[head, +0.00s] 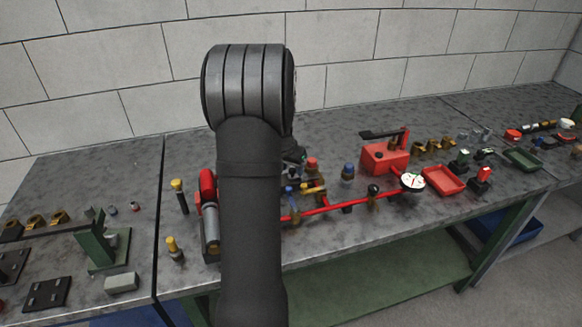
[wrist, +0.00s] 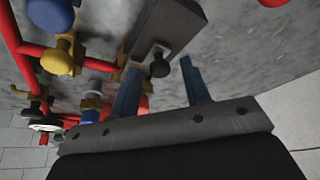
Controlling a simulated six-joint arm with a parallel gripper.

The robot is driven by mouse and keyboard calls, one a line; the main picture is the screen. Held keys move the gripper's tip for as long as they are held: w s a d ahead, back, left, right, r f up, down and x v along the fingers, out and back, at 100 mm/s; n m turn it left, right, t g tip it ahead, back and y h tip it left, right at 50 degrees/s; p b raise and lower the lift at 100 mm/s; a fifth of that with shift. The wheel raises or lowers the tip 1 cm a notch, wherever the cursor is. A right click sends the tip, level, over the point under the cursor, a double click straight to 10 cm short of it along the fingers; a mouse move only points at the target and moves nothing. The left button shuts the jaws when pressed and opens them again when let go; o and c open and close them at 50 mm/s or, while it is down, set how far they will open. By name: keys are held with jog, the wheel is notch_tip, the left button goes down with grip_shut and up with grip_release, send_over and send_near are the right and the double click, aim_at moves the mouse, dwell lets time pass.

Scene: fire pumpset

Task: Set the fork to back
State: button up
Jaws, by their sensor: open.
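My gripper (wrist: 160,67) shows in the wrist view with its two blue fingers apart. A small black knob (wrist: 160,69) on a short stem shows between the fingertips, and the fingers do not appear closed on it. The stem leads up to a dark grey block with a flat light face (wrist: 160,38). I cannot tell for sure which part is the fork, or which way it is set; this knobbed piece may be it. In the head view my own arm hides the gripper and much of the pump area.
Red piping (head: 330,208) with a white gauge (head: 412,181) runs right of my arm. A red box (head: 385,158) and a red tray (head: 443,180) stand farther right. In the wrist view a yellow knob (wrist: 58,62) and blue knob (wrist: 50,14) are close at left.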

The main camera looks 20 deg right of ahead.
jog(key=shift+c, duration=0.2)
grip_shut()
jog(key=shift+a, duration=2.35)
jog(key=shift+o, duration=0.2)
grip_release()
jog(key=v, duration=1.7)
jog(key=shift+r, duration=0.25)
